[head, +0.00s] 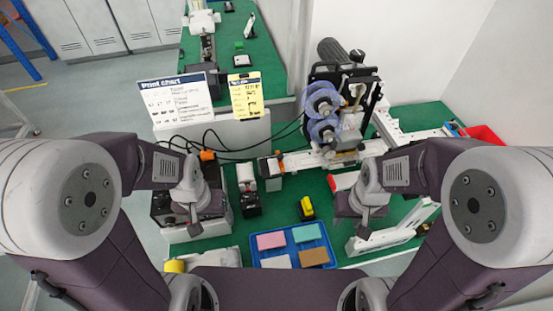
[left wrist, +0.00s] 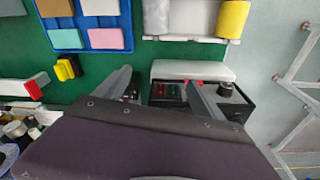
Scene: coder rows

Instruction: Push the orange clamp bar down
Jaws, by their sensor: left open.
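Two small orange parts show in the head view. One orange part (head: 207,155) is at the back of the black control box, beside my left wrist; another orange part (head: 277,154) is at the left end of the white rail of the coder machine. I cannot tell which is the clamp bar or whether it is raised. My left gripper (head: 193,221) is open and empty above the control box; its spread fingers also show in the left wrist view (left wrist: 158,77). No orange part is clear there. My right gripper (head: 362,220) hangs right of the blue tray; its jaw opening is unclear.
The coder machine (head: 340,105) with blue reels stands at the back. A blue tray (head: 256,262) with coloured blocks lies at the front. A yellow-and-black item (head: 306,208) stands behind it. A white angled frame (head: 398,230) is at right.

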